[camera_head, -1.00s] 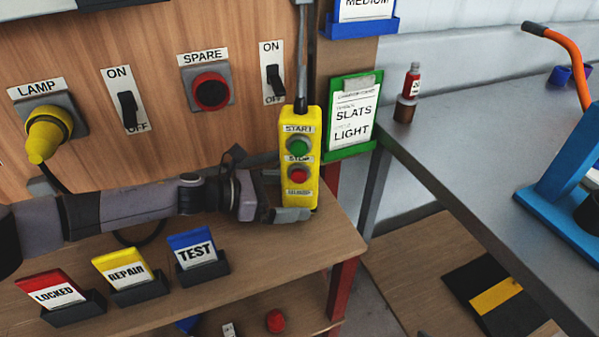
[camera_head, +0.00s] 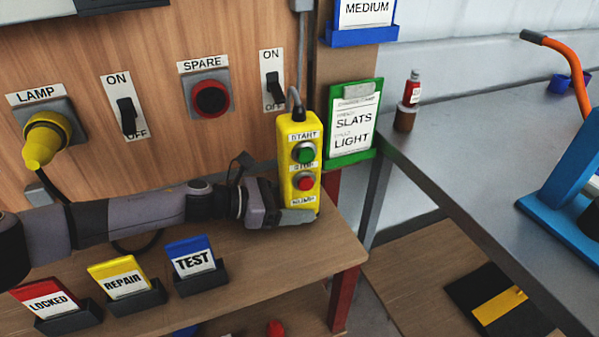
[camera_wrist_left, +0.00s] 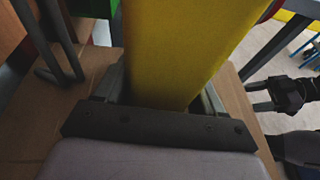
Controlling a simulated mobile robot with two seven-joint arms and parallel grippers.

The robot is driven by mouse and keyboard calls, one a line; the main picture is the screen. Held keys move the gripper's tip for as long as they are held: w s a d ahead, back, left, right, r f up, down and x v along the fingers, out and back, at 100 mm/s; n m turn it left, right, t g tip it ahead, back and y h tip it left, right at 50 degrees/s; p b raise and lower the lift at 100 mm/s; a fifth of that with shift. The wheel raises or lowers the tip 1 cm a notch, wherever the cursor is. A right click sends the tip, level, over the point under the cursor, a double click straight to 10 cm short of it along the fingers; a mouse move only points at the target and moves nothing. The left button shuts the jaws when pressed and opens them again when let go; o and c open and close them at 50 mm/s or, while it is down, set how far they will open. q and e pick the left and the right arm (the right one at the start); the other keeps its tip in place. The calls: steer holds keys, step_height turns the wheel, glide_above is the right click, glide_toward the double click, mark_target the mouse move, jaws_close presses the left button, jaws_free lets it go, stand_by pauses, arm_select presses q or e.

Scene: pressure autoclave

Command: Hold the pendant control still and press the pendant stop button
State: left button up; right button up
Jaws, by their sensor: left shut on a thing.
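The yellow pendant control (camera_head: 287,172) hangs on its dark cable in front of the wooden panel. It has a green start button (camera_head: 304,153) above a red stop button (camera_head: 304,181), both uncovered. My left gripper (camera_head: 297,214) is shut on the lower end of the pendant. In the left wrist view the yellow body (camera_wrist_left: 180,50) stands between the fingers. My right gripper (camera_wrist_left: 260,96) shows at the right edge of the left wrist view, apart from the pendant, its fingers spread and empty.
The panel behind carries a lamp plug (camera_head: 42,140), a spare socket (camera_head: 210,98) and switches. Below are locked, repair and test cards (camera_head: 192,258) in holders. A green-framed card (camera_head: 352,120) hangs right of the pendant. A grey table (camera_head: 470,140) stands at right.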

jaws_close()
steer(key=shift+d, duration=0.1)
stand_by(0.8)
stand_by(0.5)
